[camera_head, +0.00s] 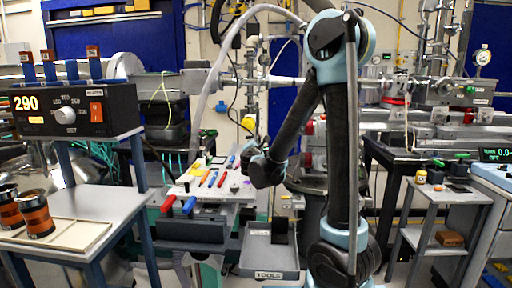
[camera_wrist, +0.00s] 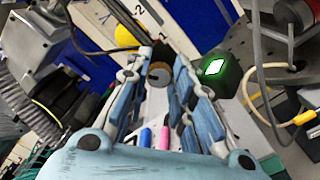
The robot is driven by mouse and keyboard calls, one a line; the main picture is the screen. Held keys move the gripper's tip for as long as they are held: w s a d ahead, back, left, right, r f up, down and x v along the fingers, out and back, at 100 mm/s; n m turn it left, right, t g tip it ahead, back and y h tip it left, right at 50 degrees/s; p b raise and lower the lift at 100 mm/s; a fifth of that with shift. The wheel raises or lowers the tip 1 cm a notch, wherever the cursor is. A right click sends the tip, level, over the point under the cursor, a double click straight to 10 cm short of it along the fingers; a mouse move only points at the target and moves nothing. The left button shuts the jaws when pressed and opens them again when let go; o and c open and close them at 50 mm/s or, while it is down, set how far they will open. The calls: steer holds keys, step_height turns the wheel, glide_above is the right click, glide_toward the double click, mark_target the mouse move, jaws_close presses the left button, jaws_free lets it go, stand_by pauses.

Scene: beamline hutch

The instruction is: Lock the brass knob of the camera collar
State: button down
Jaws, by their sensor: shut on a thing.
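In the wrist view the two blue-grey fingers of my gripper (camera_wrist: 161,62) reach up the middle of the picture. A round knob (camera_wrist: 157,76) with a dark face and a brass-coloured side sits between the fingertips, and my gripper is shut on it. The fingers cover parts of the knob's sides. The collar behind the knob cannot be made out clearly. In the head view my arm reaches over the bench in the middle. The fingers and the knob cannot be made out there.
In the head view a grey tools tray (camera_head: 262,268) and a bench with coloured tools (camera_head: 240,190) lie below my arm. A side cart (camera_head: 440,200) stands right.

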steer(key=m, duration=0.5)
steer(key=shift+s+d+f, duration=0.1)
steer(key=shift+d, duration=0.15)
steer(key=shift+m, duration=0.4)
steer(key=c, duration=1.4)
jaws_free()
steer(key=shift+a, duration=0.1)
steer(key=shift+s+a+f, duration=0.1)
steer(key=shift+s+a, duration=0.05)
steer(key=shift+s, duration=3.75)
